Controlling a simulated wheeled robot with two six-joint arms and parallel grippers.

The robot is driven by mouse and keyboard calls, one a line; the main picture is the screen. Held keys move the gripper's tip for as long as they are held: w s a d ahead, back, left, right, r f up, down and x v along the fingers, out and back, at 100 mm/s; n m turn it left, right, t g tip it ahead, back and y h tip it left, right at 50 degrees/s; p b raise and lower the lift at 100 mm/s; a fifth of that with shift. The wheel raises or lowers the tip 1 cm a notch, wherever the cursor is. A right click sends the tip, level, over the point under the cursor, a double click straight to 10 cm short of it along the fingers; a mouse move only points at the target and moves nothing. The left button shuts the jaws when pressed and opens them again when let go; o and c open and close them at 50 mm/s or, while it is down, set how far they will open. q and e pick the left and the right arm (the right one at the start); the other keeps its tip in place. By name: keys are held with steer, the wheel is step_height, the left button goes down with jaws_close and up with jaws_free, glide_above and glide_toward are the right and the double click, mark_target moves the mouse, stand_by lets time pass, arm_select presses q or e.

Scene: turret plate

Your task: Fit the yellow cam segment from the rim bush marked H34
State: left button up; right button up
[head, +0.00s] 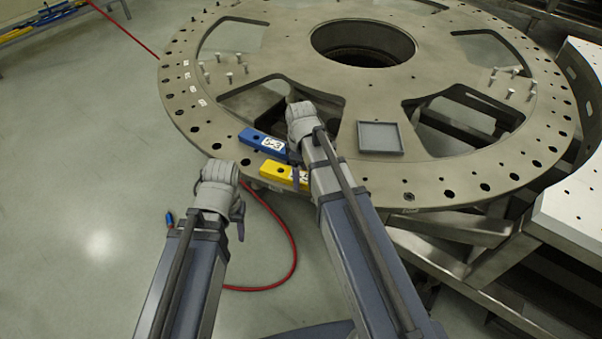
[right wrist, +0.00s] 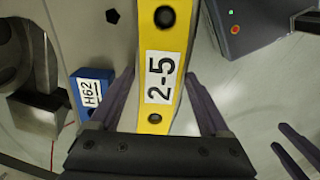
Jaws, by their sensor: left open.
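In the head view a yellow cam segment (head: 272,169) lies at the near-left rim of the turret plate (head: 440,185), partly hidden by my right arm. In the right wrist view the yellow segment (right wrist: 180,25) has a white label reading 2-5 and dark holes. My right gripper (right wrist: 160,75) has one finger along each side of it; whether they press on it I cannot tell. In the head view my right gripper (head: 297,172) is over the rim beside the segment. My left gripper (head: 240,220) is open and empty, left of the plate above the floor. No H34 mark is legible.
A blue segment (head: 250,136) lies beside the yellow one; a blue block (right wrist: 88,100) reads H62. A square grey tray (head: 380,138) sits on the plate, with several upright pins (head: 228,78). A red hose (head: 294,250) crosses the floor. A white-topped structure (head: 575,195) stands right.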

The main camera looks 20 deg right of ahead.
steer(key=shift+o, duration=1.2)
step_height(320, 180, up, 8)
steer(key=p, duration=0.8)
steer(key=shift+f, duration=0.1)
steer(key=shift+s+a, duration=0.25)
steer(key=s+a+m+h, duration=0.1)
steer(key=s+a+m, duration=0.6)
steer(key=s+a, duration=0.3)
steer(key=s, duration=0.3)
steer(key=shift+s, duration=0.4)
